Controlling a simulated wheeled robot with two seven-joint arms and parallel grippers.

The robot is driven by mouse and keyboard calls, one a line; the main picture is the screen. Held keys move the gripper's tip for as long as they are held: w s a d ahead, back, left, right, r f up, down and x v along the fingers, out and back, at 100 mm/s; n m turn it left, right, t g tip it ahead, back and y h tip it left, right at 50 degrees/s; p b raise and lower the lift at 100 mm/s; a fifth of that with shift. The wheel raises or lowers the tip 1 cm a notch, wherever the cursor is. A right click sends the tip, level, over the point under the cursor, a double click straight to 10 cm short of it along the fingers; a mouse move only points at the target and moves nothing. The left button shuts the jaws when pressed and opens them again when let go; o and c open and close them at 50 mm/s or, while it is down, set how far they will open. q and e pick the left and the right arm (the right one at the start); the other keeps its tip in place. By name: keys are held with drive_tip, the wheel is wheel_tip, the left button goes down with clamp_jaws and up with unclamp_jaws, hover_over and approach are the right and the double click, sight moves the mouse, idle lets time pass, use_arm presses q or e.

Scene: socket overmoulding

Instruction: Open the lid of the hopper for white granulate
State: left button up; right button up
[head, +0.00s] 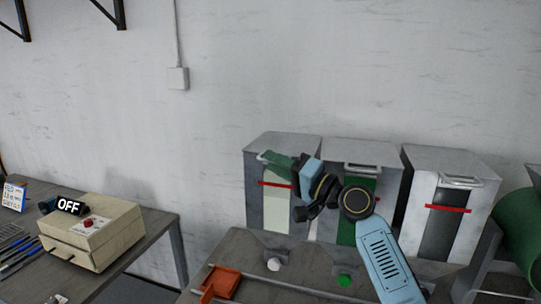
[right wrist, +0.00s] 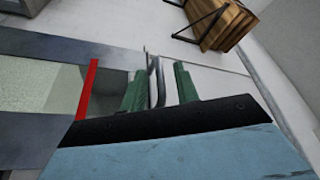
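The hopper for white granulate (head: 253,205) is the leftmost of three grey hoppers in the head view. It has a pale window (head: 277,210) with a red strip across it, also seen in the right wrist view (right wrist: 88,90). Its lid (head: 285,140) lies shut. My right gripper (head: 272,157) is at the lid's front edge and partly covers the handle. In the right wrist view, its green fingers (right wrist: 161,88) stand apart on either side of the metal handle (right wrist: 155,80), with gaps visible. My left gripper is not in view.
The middle hopper (head: 386,215) has a green window behind my right arm. The right hopper (head: 416,210) has a dark window. An orange tray (head: 222,283) and white and green knobs sit in front. A beige box (head: 100,233) is on the left table.

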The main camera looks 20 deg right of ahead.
drive_tip(key=shift+x, duration=1)
drive_tip(key=shift+d, duration=0.1)
clamp_jaws()
